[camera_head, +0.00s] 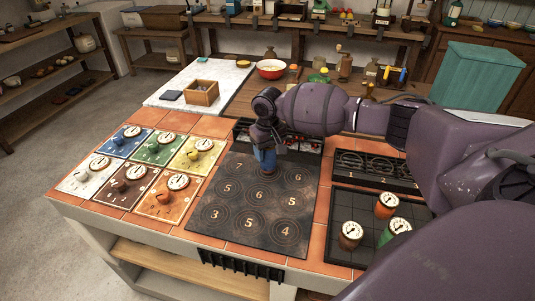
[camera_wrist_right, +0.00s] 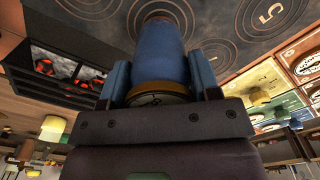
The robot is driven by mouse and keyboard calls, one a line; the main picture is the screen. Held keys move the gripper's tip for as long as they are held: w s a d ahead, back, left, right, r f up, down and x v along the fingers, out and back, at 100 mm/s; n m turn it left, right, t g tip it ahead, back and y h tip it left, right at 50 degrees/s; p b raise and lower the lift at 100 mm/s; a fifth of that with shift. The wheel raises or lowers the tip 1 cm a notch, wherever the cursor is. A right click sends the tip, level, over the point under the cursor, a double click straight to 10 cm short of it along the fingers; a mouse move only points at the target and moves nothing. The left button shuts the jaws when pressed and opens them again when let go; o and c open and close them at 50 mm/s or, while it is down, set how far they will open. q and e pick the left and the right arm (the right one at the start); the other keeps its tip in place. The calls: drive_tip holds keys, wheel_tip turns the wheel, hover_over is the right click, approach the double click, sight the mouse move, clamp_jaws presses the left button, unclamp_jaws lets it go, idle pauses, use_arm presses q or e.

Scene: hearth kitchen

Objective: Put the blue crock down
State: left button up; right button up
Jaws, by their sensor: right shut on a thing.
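My right gripper (camera_head: 265,152) is shut on the blue crock (camera_head: 266,163) over the back part of the dark plate (camera_head: 230,217) with numbered rings. In the right wrist view, the crock (camera_wrist_right: 160,52) sits between both fingers, its round gauge lid towards the camera and its other end towards the plate. I cannot tell whether its base touches the plate. The ring under it is partly hidden. My left gripper is not in view.
A dark grid tray (camera_head: 345,204) at the right holds several crocks with gauge lids. Coloured panels (camera_head: 153,144) with dials and knobs lie at the left. A wooden box (camera_head: 202,93) and a red-rimmed bowl (camera_head: 271,69) stand behind. The front of the plate is clear.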

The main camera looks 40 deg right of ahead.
drive_tip(key=shift+f, duration=0.55)
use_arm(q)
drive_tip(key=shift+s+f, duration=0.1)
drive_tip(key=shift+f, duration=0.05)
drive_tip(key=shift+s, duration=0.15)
use_arm(e)
drive_tip(key=o, duration=1.1)
drive_tip(key=shift+f, duration=0.1)
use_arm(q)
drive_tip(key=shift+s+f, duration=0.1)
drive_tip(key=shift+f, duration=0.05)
use_arm(e)
drive_tip(key=shift+o, duration=0.2)
